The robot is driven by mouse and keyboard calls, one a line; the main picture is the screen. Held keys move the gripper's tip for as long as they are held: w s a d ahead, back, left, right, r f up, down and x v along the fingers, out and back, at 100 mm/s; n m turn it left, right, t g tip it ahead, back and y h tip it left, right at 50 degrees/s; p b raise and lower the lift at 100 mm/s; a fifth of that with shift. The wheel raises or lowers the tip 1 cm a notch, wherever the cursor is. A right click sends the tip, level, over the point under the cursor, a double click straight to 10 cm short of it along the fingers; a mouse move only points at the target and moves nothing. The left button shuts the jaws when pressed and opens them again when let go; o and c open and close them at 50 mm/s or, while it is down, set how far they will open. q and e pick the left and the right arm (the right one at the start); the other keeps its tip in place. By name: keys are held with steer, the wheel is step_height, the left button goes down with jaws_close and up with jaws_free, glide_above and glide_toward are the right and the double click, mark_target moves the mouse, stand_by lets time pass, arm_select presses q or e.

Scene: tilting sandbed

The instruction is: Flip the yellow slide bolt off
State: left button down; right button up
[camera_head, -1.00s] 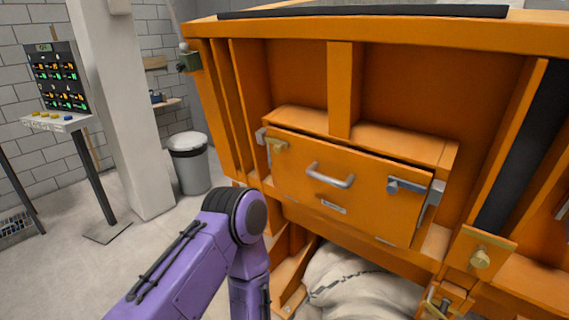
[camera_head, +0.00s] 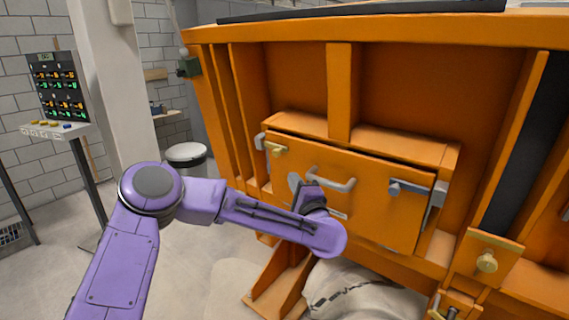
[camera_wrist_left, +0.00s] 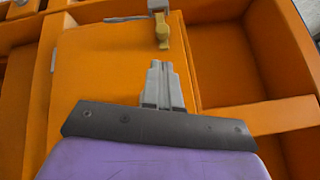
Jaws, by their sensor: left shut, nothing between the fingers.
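The yellow slide bolt (camera_head: 275,149) is at the upper left of the orange drawer front (camera_head: 370,207). In the left wrist view the yellow bolt (camera_wrist_left: 162,36) is at the top centre, with a grey metal piece behind it. My left gripper (camera_head: 294,180) is in front of the drawer, below and right of the bolt, left of the drawer handle. In the left wrist view its grey fingers (camera_wrist_left: 163,66) are together and empty, pointing towards the bolt with a small gap. My right gripper is in neither view.
A grey bar handle (camera_head: 331,180) is mid-drawer. A blue slide bolt (camera_head: 408,188) is on the drawer's right. Another brass-coloured knob (camera_head: 487,262) is on the frame at lower right. White sacks (camera_head: 350,289) lie below. A bin (camera_head: 187,160) and a button panel (camera_head: 58,90) stand left.

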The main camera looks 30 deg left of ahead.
arm_select(q)
steer(key=p+x, duration=0.4)
steer(key=x, duration=0.5)
steer(key=shift+a, duration=0.2)
steer(key=shift+w, duration=0.1)
